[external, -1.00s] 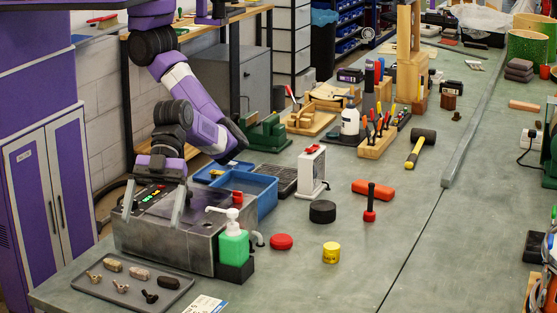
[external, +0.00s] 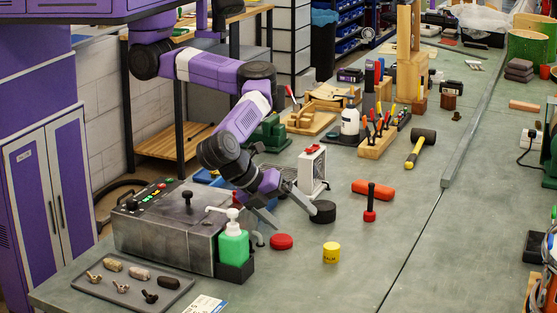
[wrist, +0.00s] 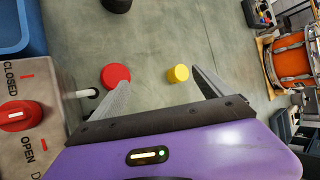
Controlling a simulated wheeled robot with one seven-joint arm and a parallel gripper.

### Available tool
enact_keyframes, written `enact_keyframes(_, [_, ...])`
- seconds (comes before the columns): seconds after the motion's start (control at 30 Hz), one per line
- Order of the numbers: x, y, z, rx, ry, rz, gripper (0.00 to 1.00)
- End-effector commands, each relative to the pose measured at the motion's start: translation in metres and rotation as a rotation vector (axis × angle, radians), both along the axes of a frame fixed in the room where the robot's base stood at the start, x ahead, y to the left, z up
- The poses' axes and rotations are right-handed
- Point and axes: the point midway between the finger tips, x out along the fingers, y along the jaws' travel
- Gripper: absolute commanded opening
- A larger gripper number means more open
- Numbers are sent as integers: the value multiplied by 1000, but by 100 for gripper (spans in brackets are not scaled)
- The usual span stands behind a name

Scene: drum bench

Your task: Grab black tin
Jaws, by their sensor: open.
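The black tin (external: 323,212) is a short, round, dark cylinder standing on the grey bench. In the wrist view the tin (wrist: 117,4) is cut off by the top edge, ahead of my fingers and to the left. My gripper (external: 294,220) is open and empty, pointing down and forward over the bench. In the external view one fingertip overlaps the tin's left edge; I cannot tell if it touches.
A red tin (external: 281,242) and a yellow tin (external: 331,253) stand nearby. The metal control box (external: 170,235), green pump bottle (external: 233,245) and white upright device (external: 312,170) are close to my arm. A red-and-black upright tool (external: 370,205) stands right of the black tin.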

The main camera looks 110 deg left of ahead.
Motion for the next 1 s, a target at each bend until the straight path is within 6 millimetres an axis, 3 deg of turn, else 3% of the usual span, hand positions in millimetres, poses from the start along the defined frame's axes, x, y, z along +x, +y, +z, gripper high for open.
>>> enact_keyframes(0.1, [-7,51,6,273,125,-36,90])
enact_keyframes(0.2, [-11,89,12,457,230,-45,90])
enact_keyframes(0.4, [-16,143,30,687,387,-29,90])
enact_keyframes(0.57, [-17,155,27,738,431,-22,90])
enact_keyframes(1.0, [-18,156,-54,737,432,-22,90])
